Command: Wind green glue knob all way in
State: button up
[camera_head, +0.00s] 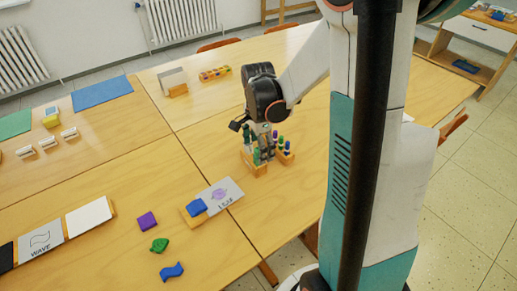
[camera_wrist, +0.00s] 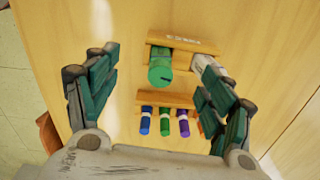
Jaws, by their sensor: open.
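The green glue stick (camera_wrist: 160,68) stands in a wooden holder (camera_wrist: 170,42) and shows its round green end to the wrist camera. My gripper (camera_wrist: 155,60) is open, with one finger pair on each side of the green stick and a visible gap on both sides. In the head view my gripper (camera_head: 261,147) hangs low over the holder (camera_head: 256,169) on the table. Green sticks (camera_head: 256,157) show there, partly covered by the gripper. A pale object beside the right finger in the wrist view is mostly hidden.
A second wooden holder (camera_wrist: 151,98) nearby carries blue, green and purple sticks. On the table are a leaf card (camera_head: 226,193), a blue piece (camera_head: 197,207), a purple square (camera_head: 147,221) and a green piece (camera_head: 159,245).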

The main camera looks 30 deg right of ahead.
dwell(0.4)
jog(key=m, duration=0.5)
jog(key=shift+m, duration=0.3)
jog(key=m, duration=0.6)
jog(key=shift+w, duration=0.1)
jog(key=shift+c, duration=0.6)
jog(key=c, duration=1.4)
